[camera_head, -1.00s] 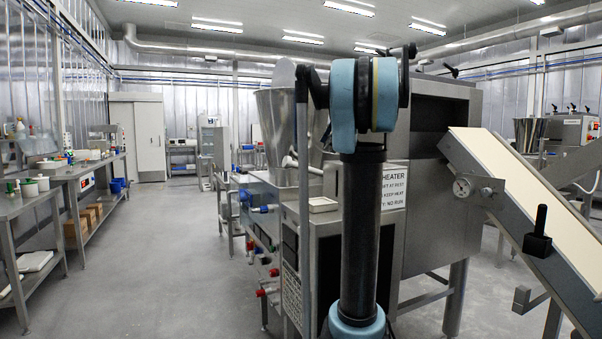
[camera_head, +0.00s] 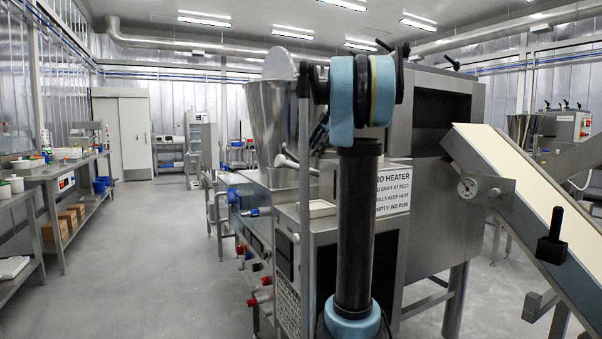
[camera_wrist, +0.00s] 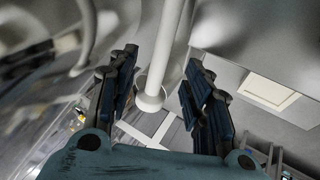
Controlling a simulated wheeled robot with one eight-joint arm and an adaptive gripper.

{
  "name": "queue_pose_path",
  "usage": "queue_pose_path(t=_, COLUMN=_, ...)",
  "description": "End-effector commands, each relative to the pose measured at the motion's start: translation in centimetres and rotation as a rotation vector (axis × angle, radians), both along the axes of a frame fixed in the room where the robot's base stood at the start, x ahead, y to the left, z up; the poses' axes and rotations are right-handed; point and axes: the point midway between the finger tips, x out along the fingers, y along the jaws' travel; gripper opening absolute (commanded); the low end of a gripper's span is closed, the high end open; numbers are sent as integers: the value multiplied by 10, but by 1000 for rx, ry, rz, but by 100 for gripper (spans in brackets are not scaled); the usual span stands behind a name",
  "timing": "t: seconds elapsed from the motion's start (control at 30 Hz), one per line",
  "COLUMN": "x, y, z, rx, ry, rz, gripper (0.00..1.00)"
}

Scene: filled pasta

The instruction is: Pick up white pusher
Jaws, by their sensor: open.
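In the wrist view, a long white rod with a round flanged end, which looks like the white pusher (camera_wrist: 170,45), runs down from the top edge into the gap between my fingers. My gripper (camera_wrist: 160,58) is open, with a dark blue-padded finger on each side of the rod. I cannot tell whether either finger touches it. In the head view, a pale rod with a rounded end, likely the same pusher (camera_head: 288,161), shows beside the steel hopper (camera_head: 264,120).
A steel machine (camera_head: 425,130) with a heater sign stands close ahead. A small cream tray (camera_head: 321,208) sits on its ledge. A sloped conveyor (camera_head: 510,180) is at right. Benches (camera_head: 75,165) line the left wall, with open floor (camera_head: 150,260) between.

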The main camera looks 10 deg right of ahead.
Motion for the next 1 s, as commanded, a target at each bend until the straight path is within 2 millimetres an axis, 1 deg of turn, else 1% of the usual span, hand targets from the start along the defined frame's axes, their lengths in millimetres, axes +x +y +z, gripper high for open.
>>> queue_pose_path(t=0.03, x=3, y=6, z=-8, rx=0, ry=1, rz=4, gripper=46)
queue_pose_path(t=0.1, x=8, y=11, z=-18, rx=0, ry=1, rz=4, gripper=46)
queue_pose_path(t=0.23, x=15, y=20, z=-34, rx=0, ry=-1, rz=5, gripper=46)
queue_pose_path(t=0.57, x=23, y=28, z=-54, rx=1, ry=0, rz=3, gripper=46)
queue_pose_path(t=0.8, x=35, y=37, z=-83, rx=0, ry=0, rz=4, gripper=46)
queue_pose_path(t=0.9, x=38, y=41, z=-90, rx=1, ry=0, rz=3, gripper=46)
queue_pose_path(t=1.0, x=39, y=42, z=-93, rx=1, ry=0, rz=3, gripper=46)
